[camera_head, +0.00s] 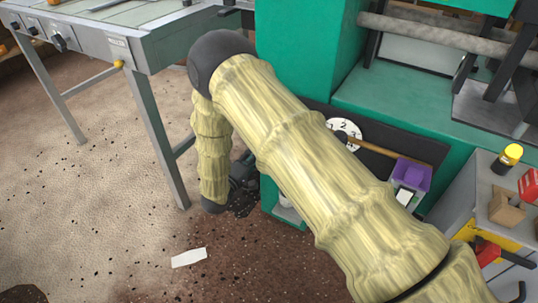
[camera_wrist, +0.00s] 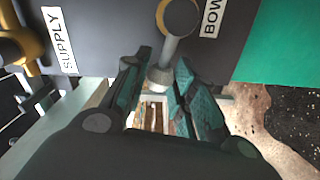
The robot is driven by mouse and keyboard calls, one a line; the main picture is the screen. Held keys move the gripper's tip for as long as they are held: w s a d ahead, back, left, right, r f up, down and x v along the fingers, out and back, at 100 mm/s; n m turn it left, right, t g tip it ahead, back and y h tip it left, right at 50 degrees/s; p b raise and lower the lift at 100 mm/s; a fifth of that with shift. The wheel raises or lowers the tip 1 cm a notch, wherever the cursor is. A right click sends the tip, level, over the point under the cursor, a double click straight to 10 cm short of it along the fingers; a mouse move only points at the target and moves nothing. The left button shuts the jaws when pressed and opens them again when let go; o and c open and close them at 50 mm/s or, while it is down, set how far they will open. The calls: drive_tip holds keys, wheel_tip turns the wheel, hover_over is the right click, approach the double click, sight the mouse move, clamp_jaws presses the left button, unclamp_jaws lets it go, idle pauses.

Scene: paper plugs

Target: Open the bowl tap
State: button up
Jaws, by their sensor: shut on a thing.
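In the wrist view, the bowl tap (camera_wrist: 179,18) sits on a dark grey panel beside a white label that reads "BOW", its end cut off. It has a round brass-rimmed head and a grey lever (camera_wrist: 167,55) that slants down from it. My gripper (camera_wrist: 160,72) is shut on the lever's lower end, with one finger on each side. In the head view, my gripper (camera_head: 243,178) is a small dark shape low beside the green machine, partly behind my arm. The tap is hidden there.
A brass-coloured fitting (camera_wrist: 18,48) is left of the "SUPPLY" label (camera_wrist: 59,40). The green machine (camera_head: 312,50) stands right, with a purple box (camera_head: 410,175) on it. A grey table (camera_head: 160,45) stands left. White paper (camera_head: 189,257) lies on open floor.

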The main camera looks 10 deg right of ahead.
drive_tip(key=shift+f, duration=0.15)
drive_tip(key=shift+f+n+p, duration=0.3)
drive_tip(key=shift+f+n, duration=0.25)
drive_tip(key=shift+n, duration=0.65)
drive_tip(key=o, duration=0.8)
drive_tip(key=shift+a+r, duration=0.1)
drive_tip(key=p+v, duration=0.1)
drive_tip(key=v, duration=0.3)
